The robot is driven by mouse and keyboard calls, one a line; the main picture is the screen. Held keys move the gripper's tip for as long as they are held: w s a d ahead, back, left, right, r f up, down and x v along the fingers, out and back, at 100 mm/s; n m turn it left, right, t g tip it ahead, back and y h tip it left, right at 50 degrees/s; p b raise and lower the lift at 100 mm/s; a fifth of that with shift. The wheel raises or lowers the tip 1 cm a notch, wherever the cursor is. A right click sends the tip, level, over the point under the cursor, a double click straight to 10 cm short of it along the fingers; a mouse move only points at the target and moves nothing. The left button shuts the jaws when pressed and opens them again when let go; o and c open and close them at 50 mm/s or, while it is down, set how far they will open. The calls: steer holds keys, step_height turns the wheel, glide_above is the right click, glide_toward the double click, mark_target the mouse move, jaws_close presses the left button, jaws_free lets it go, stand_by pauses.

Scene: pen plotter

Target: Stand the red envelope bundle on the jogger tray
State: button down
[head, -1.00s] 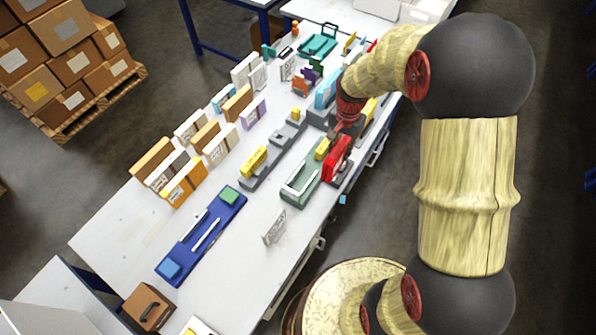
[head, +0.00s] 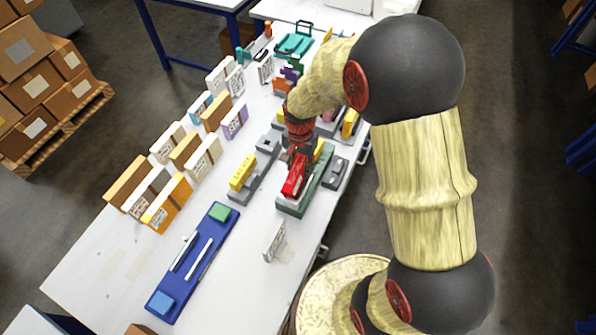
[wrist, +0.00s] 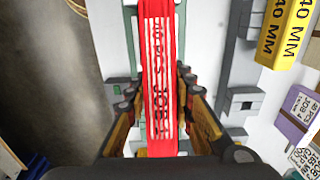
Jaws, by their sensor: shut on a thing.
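The red envelope bundle (head: 294,181) is held upright on edge by my gripper (head: 300,152), over the green tray (head: 291,208) that looks like the jogger tray. In the wrist view the red bundle (wrist: 158,60), with dark "JOB" lettering, runs lengthwise between the two fingers of my gripper (wrist: 156,92). The fingers are shut on its sides. Pale green-grey tray parts show on both sides of the bundle there. The bundle covers much of the tray. I cannot tell whether its lower edge touches the tray floor.
A grey fixture with a yellow block (head: 242,171) stands left of the green tray. The block reads "40 MM" in the wrist view (wrist: 289,30). A small white sign (head: 274,242) stands in front. A blue tray (head: 216,240) and rows of envelope bundles (head: 166,203) lie left.

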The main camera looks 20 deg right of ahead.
steer(key=shift+s+d+f, duration=0.15)
steer(key=shift+s+f, duration=0.1)
steer(key=shift+f, duration=0.2)
steer(key=shift+s+d+f, duration=0.1)
steer(key=shift+s+f, duration=0.1)
steer(key=shift+f, duration=0.35)
steer(key=c, duration=2)
jaws_free()
steer(key=o, duration=0.3)
steer(key=shift+w, duration=0.2)
steer(key=shift+o, duration=0.8)
steer(key=shift+r, duration=0.2)
steer(key=shift+r, duration=0.1)
